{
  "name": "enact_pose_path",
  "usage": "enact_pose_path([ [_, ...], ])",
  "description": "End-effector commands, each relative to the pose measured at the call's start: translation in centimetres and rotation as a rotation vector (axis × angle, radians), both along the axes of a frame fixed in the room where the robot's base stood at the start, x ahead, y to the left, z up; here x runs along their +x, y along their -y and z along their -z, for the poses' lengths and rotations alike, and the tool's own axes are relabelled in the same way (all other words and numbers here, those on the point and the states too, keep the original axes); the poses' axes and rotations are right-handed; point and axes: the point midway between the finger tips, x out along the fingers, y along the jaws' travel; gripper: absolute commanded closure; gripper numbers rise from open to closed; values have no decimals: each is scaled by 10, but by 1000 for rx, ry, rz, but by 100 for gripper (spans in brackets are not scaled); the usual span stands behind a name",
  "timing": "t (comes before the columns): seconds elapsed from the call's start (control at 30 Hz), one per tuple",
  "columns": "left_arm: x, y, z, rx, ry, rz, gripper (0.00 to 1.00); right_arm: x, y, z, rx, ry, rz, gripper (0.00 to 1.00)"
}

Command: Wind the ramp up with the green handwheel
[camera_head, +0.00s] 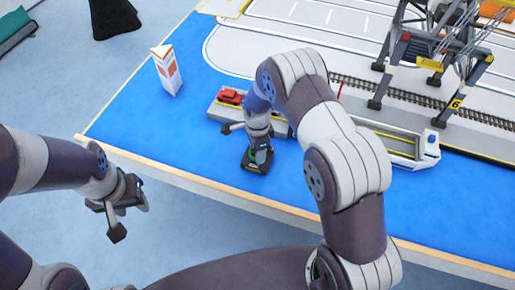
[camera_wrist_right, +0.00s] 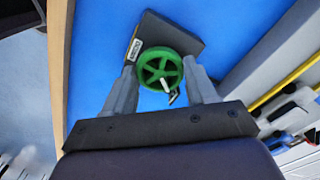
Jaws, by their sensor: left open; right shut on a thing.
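The green handwheel (camera_wrist_right: 150,63) has spokes and a small pale crank knob, and it sits on a dark box (camera_wrist_right: 181,35) with a white label. My right gripper (camera_wrist_right: 160,72) has one finger on each side of the wheel and is shut on it. In the head view the dark box (camera_head: 256,166) stands on the blue mat, and my right wrist mostly hides the wheel. My left gripper (camera_head: 128,212) is open and empty, beyond the table's front edge. I cannot tell for sure which part is the ramp; my right arm covers the middle of the vessel.
A red toy car (camera_head: 230,97) sits on the grey deck behind the box. The white vessel end (camera_head: 428,150) lies to the right. A gantry crane (camera_head: 400,50) stands over rails at the back right. A white and orange carton (camera_head: 167,71) stands at the left on the blue mat.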

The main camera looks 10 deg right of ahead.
Motion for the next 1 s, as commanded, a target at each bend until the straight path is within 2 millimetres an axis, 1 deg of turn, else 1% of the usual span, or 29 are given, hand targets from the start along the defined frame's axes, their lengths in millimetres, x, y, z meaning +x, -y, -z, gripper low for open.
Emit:
enact_pose_path([
  [0.33,0,0,0,0,0,0,57,1,-1,-1,1,2,5,74],
  [0.37,0,0,0,0,0,0,57,1,-1,-1,1,2,5,40],
  [0.4,0,0,0,0,0,0,57,1,-1,0,1,2,4,27],
  [0.43,0,0,0,0,0,0,57,1,0,0,1,2,4,18],
  [0.7,0,0,0,0,0,0,57,0,0,-1,0,1,3,18],
  [0.77,0,0,1,0,0,0,57,1,0,-4,0,2,3,18],
  [0.87,0,0,3,0,0,0,57,1,0,-19,1,4,3,18],
  [0.97,0,0,6,0,0,0,57,1,0,-46,1,6,3,18],
  [1.0,0,0,8,0,0,0,57,1,-1,-57,1,7,3,18],
])
